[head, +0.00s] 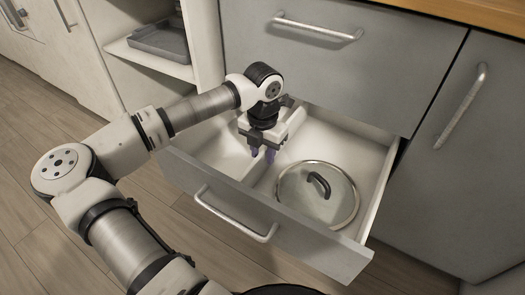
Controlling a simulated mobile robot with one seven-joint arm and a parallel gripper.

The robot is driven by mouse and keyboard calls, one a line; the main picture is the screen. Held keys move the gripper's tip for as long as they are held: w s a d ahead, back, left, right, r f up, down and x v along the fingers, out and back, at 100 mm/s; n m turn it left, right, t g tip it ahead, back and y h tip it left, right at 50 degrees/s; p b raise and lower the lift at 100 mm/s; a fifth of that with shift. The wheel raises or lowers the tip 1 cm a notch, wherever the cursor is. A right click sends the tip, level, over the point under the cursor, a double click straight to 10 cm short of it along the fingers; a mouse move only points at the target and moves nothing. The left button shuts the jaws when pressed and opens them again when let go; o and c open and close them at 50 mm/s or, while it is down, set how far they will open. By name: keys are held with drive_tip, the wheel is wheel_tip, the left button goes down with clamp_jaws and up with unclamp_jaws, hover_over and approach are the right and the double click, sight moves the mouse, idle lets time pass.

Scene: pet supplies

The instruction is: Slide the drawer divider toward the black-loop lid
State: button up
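The drawer (376,187) is pulled out. A glass lid (300,196) with a metal rim and a black loop handle (320,185) lies flat in its right part. My gripper (262,154) points down into the drawer over the divider, to the left of the lid. My gripper and arm hide the divider's back part. I cannot tell whether the fingertips touch the divider.
The left compartment (214,147) looks empty where it shows, partly behind my arm. The drawer front with its bar handle (236,216) stands on the near side. A closed drawer (320,55) is above. A grey tray (160,41) sits on an open shelf at the upper left.

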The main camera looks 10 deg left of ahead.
wheel_tip(320, 180, up, 14)
drive_tip(key=p, duration=0.3)
drive_tip(key=shift+f, duration=0.1)
idle(0.5)
